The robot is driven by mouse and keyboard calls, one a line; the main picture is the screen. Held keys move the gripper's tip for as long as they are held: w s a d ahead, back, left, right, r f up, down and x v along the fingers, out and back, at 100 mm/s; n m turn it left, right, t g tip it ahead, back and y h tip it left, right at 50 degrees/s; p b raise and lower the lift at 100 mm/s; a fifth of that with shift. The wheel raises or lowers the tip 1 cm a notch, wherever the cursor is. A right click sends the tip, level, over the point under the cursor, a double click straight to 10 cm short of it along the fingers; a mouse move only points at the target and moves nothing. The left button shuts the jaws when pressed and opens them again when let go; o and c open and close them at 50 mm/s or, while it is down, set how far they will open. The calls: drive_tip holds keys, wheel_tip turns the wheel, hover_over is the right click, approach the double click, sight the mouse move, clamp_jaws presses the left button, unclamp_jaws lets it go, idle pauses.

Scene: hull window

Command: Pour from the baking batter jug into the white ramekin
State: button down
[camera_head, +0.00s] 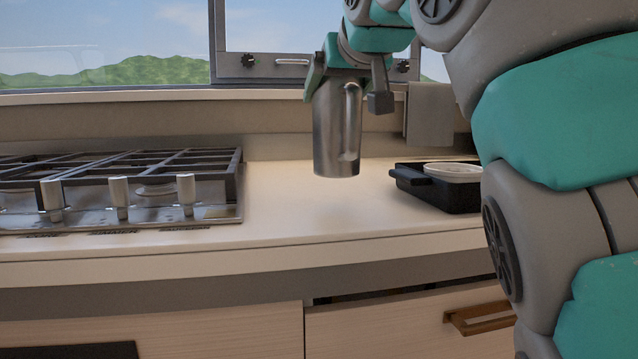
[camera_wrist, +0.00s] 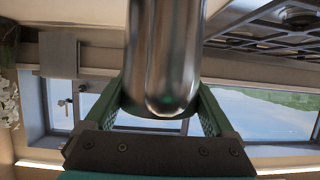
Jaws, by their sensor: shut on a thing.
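A steel jug (camera_head: 336,132), which I take as the batter jug, hangs upright above the counter in the head view. My gripper (camera_head: 345,84) is shut on its upper part. In the wrist view the shiny jug (camera_wrist: 163,60) stands between the two green fingers of my gripper (camera_wrist: 163,108). The inside of the jug is hidden. A white round dish (camera_head: 453,169), likely the ramekin, sits in a black tray (camera_head: 445,196) on the counter to the right of the jug. Part of the tray is hidden behind my arm.
A gas hob (camera_head: 120,190) with black grates and knobs covers the left of the counter. Bare counter (camera_head: 290,205) lies between hob and tray. A window (camera_head: 110,45) is behind. A drawer with a wooden handle (camera_head: 475,317) is below the counter edge.

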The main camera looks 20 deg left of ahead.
drive_tip(key=w+r+p+x, duration=0.1)
drive_tip(key=p+x, duration=0.5)
drive_tip(key=x, duration=1)
drive_tip(key=shift+w+r, duration=0.2)
drive_tip(key=shift+r, duration=0.3)
drive_tip(key=shift+f, duration=0.25)
unclamp_jaws()
drive_tip(key=shift+d, duration=0.1)
